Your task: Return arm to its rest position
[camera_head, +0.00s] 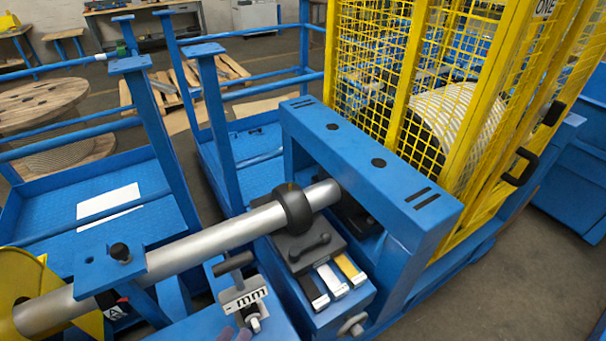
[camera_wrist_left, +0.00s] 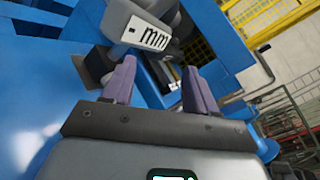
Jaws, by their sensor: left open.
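My left gripper shows only as small purple fingertips (camera_head: 235,334) at the bottom edge of the head view. They are just below a grey handle-like part with a white "mm" label (camera_head: 244,300). In the left wrist view my left gripper (camera_wrist_left: 158,88) has its two purple fingers spread apart, with nothing held between them. The "mm" part (camera_wrist_left: 148,32) lies beyond the fingertips there; whether they touch it I cannot tell. Most of my left arm is out of the head view. My right gripper is not in view.
A long steel shaft (camera_head: 225,235) with a black ring (camera_head: 293,209) runs into a blue frame (camera_head: 370,165). A grey block with a lever (camera_head: 309,246) sits below it. A yellow mesh cage (camera_head: 430,80) stands behind. Open floor (camera_head: 540,260) lies at the right.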

